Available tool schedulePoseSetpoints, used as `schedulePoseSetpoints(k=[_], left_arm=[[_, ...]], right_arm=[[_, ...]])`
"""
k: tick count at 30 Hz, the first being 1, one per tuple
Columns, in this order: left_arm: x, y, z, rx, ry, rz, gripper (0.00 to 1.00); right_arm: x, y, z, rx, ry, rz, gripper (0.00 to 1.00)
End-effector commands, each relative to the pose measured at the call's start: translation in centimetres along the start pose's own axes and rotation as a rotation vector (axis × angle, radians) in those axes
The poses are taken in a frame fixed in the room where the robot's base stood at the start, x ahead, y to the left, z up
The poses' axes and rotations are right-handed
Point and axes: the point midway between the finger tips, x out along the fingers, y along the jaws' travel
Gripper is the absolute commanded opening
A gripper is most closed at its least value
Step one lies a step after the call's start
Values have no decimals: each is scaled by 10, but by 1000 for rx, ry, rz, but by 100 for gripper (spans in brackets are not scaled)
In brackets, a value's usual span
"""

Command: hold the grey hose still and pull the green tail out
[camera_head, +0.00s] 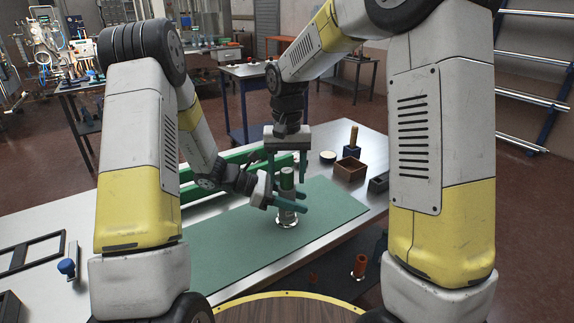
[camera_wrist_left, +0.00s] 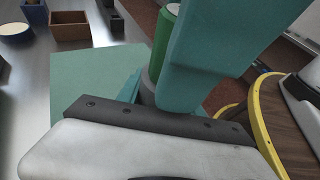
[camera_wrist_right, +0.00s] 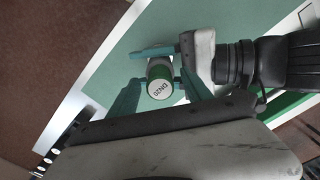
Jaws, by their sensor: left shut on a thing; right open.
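The grey hose (camera_head: 289,211) stands upright in a round silver base on the green mat (camera_head: 225,243). The green tail (camera_head: 287,177) rises from its top; its pale end, marked DN20, faces up in the right wrist view (camera_wrist_right: 160,89). My left gripper (camera_head: 303,200) reaches in from the left and is shut on the grey hose below the tail. The left wrist view shows the tail (camera_wrist_left: 161,45) behind one large teal finger. My right gripper (camera_head: 287,175) points down from above, open, with its fingers on either side of the tail. I cannot tell whether they touch it.
Behind the mat stand a brown wooden box (camera_head: 351,169), a wooden-handled tool (camera_head: 352,142), a round pale-topped tub (camera_head: 327,156) and green rails (camera_head: 225,158). A black frame (camera_head: 30,257) and a blue-knobbed clamp (camera_head: 67,267) lie at left. The mat around the base is clear.

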Motion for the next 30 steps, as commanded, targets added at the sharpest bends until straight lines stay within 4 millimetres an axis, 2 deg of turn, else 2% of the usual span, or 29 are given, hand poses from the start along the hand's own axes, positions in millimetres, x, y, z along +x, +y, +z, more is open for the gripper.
schedulePoseSetpoints(k=[7,8,16,17,18,23,30], left_arm=[[0,1,0,1,-1,1,0],[0,1,0,1,-1,1,0],[0,0,0,1,-1,1,0],[0,0,0,1,-1,1,0],[0,0,0,1,-1,1,0],[0,0,0,1,-1,1,0],[0,0,0,1,-1,1,0]], right_arm=[[1,0,0,0,0,0,58],[1,0,0,0,0,0,54],[1,0,0,0,0,0,1],[0,0,0,0,0,0,0],[0,0,0,0,0,0,30],[0,0,0,0,0,0,0],[0,0,0,0,1,0,0]])
